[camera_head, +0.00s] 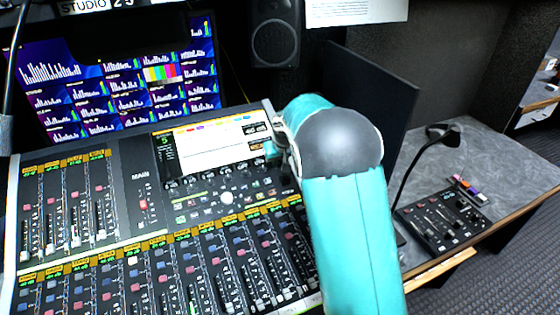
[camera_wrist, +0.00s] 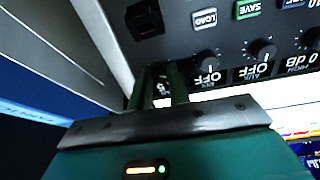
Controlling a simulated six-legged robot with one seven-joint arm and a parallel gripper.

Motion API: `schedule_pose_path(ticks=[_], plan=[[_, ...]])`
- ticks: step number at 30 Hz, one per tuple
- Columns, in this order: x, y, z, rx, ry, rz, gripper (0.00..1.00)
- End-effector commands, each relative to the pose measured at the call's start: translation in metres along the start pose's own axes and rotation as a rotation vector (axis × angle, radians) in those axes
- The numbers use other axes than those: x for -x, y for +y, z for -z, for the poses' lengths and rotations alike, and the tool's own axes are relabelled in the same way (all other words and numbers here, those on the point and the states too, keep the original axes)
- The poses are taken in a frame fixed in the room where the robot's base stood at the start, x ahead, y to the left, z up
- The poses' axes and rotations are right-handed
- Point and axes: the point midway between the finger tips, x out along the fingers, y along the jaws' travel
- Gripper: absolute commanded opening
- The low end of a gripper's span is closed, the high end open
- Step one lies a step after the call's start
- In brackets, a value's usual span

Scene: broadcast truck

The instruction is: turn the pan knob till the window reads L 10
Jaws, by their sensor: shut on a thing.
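My gripper (camera_wrist: 159,72) reaches the console panel in the wrist view. Its two dark green fingers are shut on a small dark knob at the end of the knob row, which I take to be the pan knob. The fingers hide most of the knob and its label. A scrap of its window shows between the fingers, but I cannot read it. Two neighbouring knobs (camera_wrist: 207,57) (camera_wrist: 262,49) stand free, with windows reading OFF.
The console screen (camera_head: 212,146) is lit, with several knobs below it. LOAD (camera_wrist: 204,18) and SAVE (camera_wrist: 248,8) buttons sit near the gripper in the wrist view. A small control box (camera_head: 443,222) and a gooseneck lamp (camera_head: 443,133) stand on the grey desk at right.

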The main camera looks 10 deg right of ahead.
Motion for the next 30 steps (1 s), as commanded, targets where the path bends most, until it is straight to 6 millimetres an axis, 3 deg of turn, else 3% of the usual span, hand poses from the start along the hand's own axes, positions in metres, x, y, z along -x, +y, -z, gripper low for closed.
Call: schedule_pose_path(ticks=[18,30], plan=[[0.0005,0.0005,-0.0008,0.374,0.024,-0.002,0.0],[0.0003,0.0004,-0.0011,0.428,0.027,-0.002,0.0]])
